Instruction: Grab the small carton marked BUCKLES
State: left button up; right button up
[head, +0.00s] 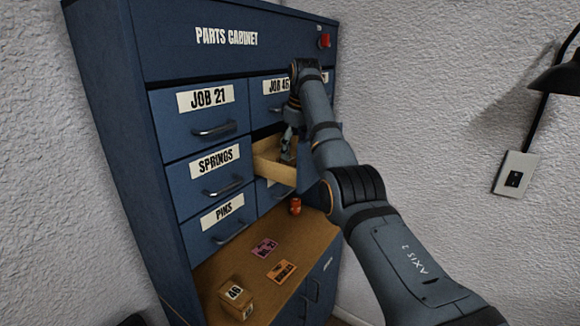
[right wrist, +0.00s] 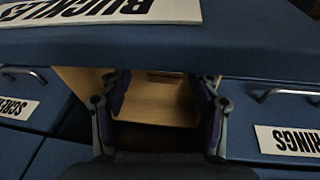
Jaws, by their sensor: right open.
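An open drawer with pale wooden sides (head: 268,168) juts from the middle column of the blue cabinet. Its front carries the label BUCKLES (right wrist: 90,8), which shows upside down in the right wrist view. My right gripper (head: 289,150) points down into this drawer. In the right wrist view its two fingers (right wrist: 162,115) are apart, with nothing gripped between them. A tan, box-like shape (right wrist: 165,92) shows inside the drawer beyond the fingertips. No marking shows on it, so I cannot tell whether it is the small carton. My left gripper is not in view.
Closed drawers JOB 21 (head: 208,110), SPRINGS (head: 212,180) and PINS (head: 220,225) stand left of the open one. On the wooden ledge (head: 220,265) below are a box marked 46 (head: 237,297), a pink card (head: 264,249), an orange card (head: 282,271) and a small orange object (head: 295,206).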

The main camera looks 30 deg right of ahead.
aim_at(289, 161)
jog(key=shift+s+a, duration=0.1)
jog(key=shift+a, duration=0.4)
jog(key=shift+a+p+x, duration=0.2)
jog(key=shift+p+x, duration=0.85)
jog(key=shift+x, duration=0.05)
jog(key=x, duration=0.2)
jog(key=shift+w+d+f, duration=0.2)
jog(key=shift+d+f, duration=0.1)
jog(key=shift+w+f, duration=0.1)
jog(key=shift+f, duration=0.1)
jog(key=shift+a+r, duration=0.1)
jog(key=shift+c, duration=0.3)
jog(key=shift+a, duration=0.1)
jog(key=shift+c, duration=1.2)
jog(key=c, duration=0.7)
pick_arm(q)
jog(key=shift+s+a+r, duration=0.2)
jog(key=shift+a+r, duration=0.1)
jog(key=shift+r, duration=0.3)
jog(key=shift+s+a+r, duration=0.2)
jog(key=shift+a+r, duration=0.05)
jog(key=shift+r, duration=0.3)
pick_arm(e)
jog(key=shift+r, duration=0.1)
